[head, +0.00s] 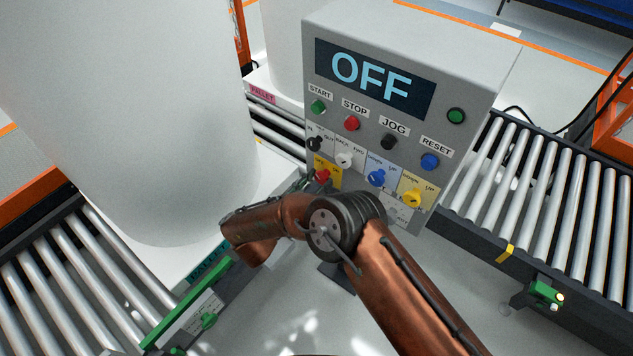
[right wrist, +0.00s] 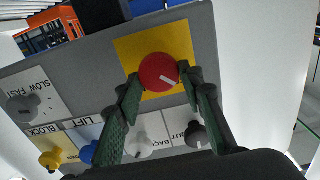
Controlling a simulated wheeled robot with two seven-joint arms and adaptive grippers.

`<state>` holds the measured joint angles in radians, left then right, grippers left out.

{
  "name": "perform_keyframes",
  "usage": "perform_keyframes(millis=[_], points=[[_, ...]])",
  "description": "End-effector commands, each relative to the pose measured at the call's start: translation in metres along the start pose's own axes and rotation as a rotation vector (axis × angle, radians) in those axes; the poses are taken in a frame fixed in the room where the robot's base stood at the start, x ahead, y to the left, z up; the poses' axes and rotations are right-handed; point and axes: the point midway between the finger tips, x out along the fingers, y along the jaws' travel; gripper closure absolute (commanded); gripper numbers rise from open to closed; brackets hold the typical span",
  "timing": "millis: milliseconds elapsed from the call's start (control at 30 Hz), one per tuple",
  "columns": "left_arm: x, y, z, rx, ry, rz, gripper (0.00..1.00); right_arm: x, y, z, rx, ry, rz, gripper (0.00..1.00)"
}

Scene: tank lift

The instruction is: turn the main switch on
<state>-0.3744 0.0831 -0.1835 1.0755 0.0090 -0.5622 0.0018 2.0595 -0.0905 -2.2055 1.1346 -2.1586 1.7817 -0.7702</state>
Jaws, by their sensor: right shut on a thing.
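The main switch is a red knob (head: 322,175) on a yellow plate at the lower left of the grey control box (head: 480,75). In the head view my right gripper (head: 312,184) is small and partly hidden by my arm. The display (head: 375,78) on the box reads OFF. My left gripper is not in view.
Green, red, black and blue buttons sit above several other knobs, including a blue knob (head: 376,178) and a yellow knob (head: 411,199) close to the switch. Roller conveyors (head: 530,190) flank the box. A large white tank (head: 150,110) stands at left.

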Motion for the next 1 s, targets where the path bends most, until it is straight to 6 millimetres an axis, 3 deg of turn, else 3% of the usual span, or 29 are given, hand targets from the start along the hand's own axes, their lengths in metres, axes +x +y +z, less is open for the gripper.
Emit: perform_keyframes(millis=[467, 1000], points=[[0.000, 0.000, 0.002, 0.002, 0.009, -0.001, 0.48, -0.001, 0.000, -0.001, 0.112, 0.000, -0.002, 0.89], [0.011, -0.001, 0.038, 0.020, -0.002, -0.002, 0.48, -0.001, 0.002, 0.000, 0.592, -0.002, -0.003, 0.89]])
